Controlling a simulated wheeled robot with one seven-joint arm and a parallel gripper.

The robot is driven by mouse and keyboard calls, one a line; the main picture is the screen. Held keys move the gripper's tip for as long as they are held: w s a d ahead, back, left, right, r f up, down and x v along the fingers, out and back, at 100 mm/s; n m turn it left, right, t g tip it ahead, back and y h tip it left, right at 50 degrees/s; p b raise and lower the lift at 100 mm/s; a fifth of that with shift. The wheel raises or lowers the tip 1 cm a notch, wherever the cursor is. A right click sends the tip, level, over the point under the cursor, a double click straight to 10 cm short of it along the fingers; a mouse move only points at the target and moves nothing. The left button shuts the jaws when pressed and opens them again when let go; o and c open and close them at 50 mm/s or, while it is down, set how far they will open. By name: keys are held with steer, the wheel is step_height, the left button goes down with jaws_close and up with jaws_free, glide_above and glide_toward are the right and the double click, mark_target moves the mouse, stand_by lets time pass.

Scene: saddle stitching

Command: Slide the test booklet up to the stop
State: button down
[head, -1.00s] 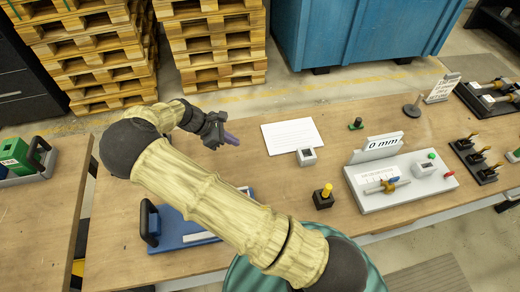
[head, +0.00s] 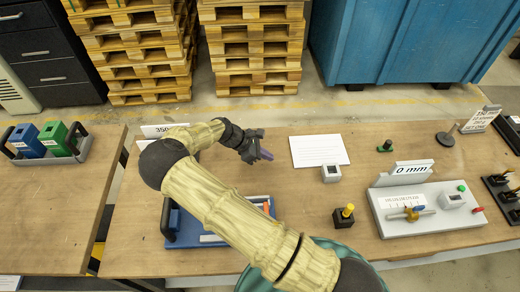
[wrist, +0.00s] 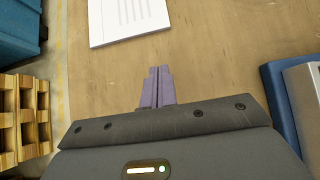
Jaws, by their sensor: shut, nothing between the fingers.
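My gripper (head: 265,154) is shut and empty over the wood table, left of a white printed sheet (head: 319,151). Its purple fingers (wrist: 157,86) lie side by side in the wrist view, with bare wood around them. The sheet also shows at the top of the wrist view (wrist: 130,18), apart from the fingers.
A grey fixture (head: 425,218) with a "0 mm" sign stands to the right. A black block with a yellow knob (head: 345,215) and a small white box (head: 330,173) stand between. Bare table (head: 240,185) lies around my gripper. Pallets (head: 250,45) and a blue container (head: 400,40) stand behind.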

mark_target(327, 160)
steer(key=x, duration=0.3)
steer(key=shift+d+p, duration=0.2)
steer(key=shift+p, duration=0.1)
steer(key=shift+w+d+f+p, duration=0.1)
steer(key=shift+d+p, duration=0.15)
steer(key=shift+d, duration=0.5)
steer(key=shift+s+d+f+p, duration=0.1)
steer(key=shift+d+p, duration=0.1)
steer(key=shift+d, duration=0.5)
steer(key=shift+w+d+f+p, duration=0.1)
steer(key=shift+d+p, duration=0.15)
steer(key=shift+d, duration=0.5)
steer(key=d+p, duration=0.1)
steer(key=d, duration=1.2)
steer(key=shift+d, duration=0.25)
